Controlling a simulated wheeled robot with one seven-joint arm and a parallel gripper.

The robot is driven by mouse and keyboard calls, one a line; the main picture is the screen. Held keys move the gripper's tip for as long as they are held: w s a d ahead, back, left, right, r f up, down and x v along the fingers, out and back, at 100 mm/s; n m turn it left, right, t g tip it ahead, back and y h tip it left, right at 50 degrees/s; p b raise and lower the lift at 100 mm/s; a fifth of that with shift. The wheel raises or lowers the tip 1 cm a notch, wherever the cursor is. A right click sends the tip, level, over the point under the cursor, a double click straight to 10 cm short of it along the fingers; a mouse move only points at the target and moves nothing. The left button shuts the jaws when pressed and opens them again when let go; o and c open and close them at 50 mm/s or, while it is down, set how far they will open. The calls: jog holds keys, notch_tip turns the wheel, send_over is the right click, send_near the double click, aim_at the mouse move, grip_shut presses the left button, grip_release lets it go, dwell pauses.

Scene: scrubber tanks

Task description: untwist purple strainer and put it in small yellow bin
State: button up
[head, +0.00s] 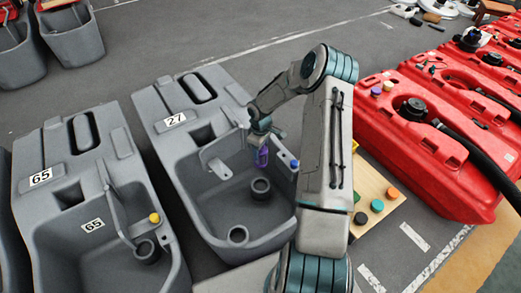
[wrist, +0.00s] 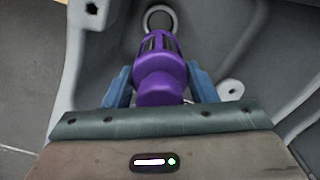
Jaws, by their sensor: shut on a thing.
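The purple strainer (wrist: 161,72) is held between the two blue fingers of my gripper (wrist: 160,85) in the wrist view. It has a solid knob near the gripper and a slotted cage pointing away. In the head view the strainer (head: 262,157) hangs below my gripper (head: 261,140), inside the grey tank marked 27 (head: 172,120). It appears above and apart from the dark round fitting (head: 261,188) in that tank.
A grey tank marked 65 (head: 40,178) with a yellow cap (head: 154,217) stands at left. Red tanks (head: 440,165) line the right. A wooden board (head: 393,215) with coloured caps lies behind my arm. Open floor (head: 250,25) lies at the back.

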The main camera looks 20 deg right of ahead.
jog(key=shift+r, duration=0.35)
jog(key=shift+r+p, duration=2.15)
jog(key=shift+r, duration=0.85)
